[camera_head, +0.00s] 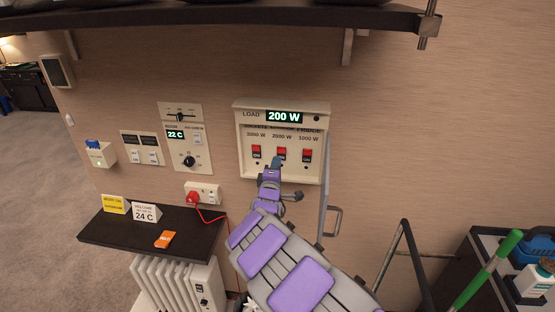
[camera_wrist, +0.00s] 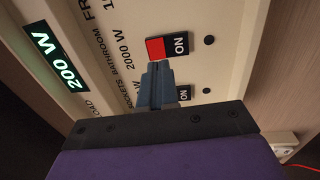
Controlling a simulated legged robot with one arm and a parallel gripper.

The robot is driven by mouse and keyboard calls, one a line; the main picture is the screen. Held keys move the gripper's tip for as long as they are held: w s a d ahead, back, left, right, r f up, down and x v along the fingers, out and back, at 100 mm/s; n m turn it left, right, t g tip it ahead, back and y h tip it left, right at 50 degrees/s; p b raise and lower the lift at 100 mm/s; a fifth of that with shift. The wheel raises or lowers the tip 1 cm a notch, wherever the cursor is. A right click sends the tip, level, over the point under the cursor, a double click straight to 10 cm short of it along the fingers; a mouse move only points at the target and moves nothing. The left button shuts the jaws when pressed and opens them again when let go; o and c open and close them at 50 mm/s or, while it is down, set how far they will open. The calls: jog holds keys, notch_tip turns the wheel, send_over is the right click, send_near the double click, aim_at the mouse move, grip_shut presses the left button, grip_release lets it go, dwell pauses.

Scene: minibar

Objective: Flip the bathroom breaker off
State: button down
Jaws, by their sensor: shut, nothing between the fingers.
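The breaker panel (camera_head: 284,185) is a cream wall box with a load display (camera_head: 284,117) reading 200 W. Three red and black switches sit in a row. The middle bathroom breaker (camera_head: 281,152) is under the 2000 W label; in the wrist view its face (camera_wrist: 168,47) shows red and the word ON. The left breaker (camera_head: 256,152) and right breaker (camera_head: 307,155) also show red tops. My gripper (camera_head: 276,160) is shut and empty, its tips close to the bathroom breaker. In the wrist view the gripper (camera_wrist: 157,66) partly hides the left breaker (camera_wrist: 185,92). Contact is unclear.
A shelf (camera_head: 200,17) hangs above the panel. A thermostat panel (camera_head: 185,138) is left of it, and a socket with a red plug (camera_head: 193,197) is below. A dark ledge (camera_head: 150,235) holds two signs and an orange card. A metal handle (camera_head: 332,222) is below right.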

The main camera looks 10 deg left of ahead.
aim_at(280, 151)
jog(key=shift+w+d+r, duration=0.1)
jog(key=shift+w+d, duration=0.05)
jog(key=shift+w, duration=0.7)
jog(key=shift+w+d+r, duration=0.1)
jog(key=shift+w+d, duration=0.05)
jog(key=shift+w, duration=0.7)
jog(key=shift+a, duration=0.15)
jog(key=shift+r, duration=0.15)
jog(key=shift+w+r+p, duration=0.15)
jog(key=shift+r+p, duration=0.05)
jog(key=shift+p, duration=0.3)
jog(key=shift+f, duration=0.1)
